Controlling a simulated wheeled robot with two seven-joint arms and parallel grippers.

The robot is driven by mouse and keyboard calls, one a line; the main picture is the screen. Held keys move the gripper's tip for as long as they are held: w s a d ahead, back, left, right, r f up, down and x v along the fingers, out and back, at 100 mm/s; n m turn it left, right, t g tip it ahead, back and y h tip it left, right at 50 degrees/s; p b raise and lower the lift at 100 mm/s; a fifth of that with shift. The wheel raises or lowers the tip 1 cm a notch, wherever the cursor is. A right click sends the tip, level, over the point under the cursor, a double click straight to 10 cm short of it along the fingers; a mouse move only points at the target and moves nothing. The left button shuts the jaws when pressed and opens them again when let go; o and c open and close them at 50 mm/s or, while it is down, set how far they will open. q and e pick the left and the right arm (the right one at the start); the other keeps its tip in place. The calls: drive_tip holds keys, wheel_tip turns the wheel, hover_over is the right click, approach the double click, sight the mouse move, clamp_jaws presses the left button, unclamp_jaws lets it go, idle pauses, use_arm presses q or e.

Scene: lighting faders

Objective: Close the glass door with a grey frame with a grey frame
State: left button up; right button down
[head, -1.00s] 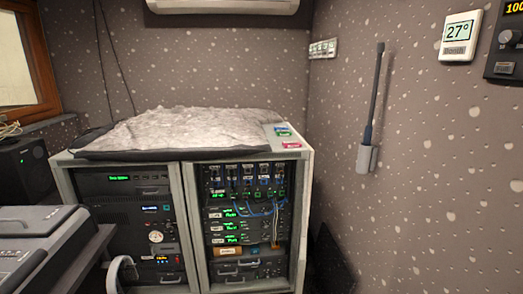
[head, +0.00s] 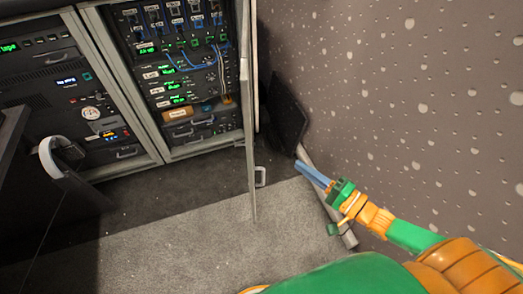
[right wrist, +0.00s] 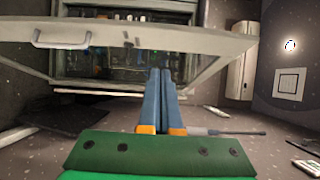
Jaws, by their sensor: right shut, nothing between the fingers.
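The glass door with a grey frame (head: 250,130) stands open at the right cabinet bay, seen nearly edge-on in the head view. Its small handle (head: 260,177) is near the free edge. In the right wrist view the door's frame (right wrist: 190,38) crosses the picture, with the handle (right wrist: 62,40) at the left and rack gear showing through the glass. My right gripper (head: 312,173) is shut and empty, to the right of the door by the wall. Its blue fingers (right wrist: 160,72) overlap the door in the wrist view; contact cannot be told. My left gripper is not in view.
The rack cabinet (head: 155,148) with lit gear stands at the back left. A dark flat panel (head: 287,112) leans at the wall behind the door. Headphones (head: 55,160) hang at the left. The grey carpet (head: 170,235) in front is clear.

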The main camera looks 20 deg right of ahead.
drive_tip(key=s+a+x, duration=0.1)
drive_tip(key=a+x, duration=0.1)
drive_tip(key=x, duration=1)
drive_tip(key=shift+a, duration=0.15)
drive_tip(key=shift+s, duration=0.1)
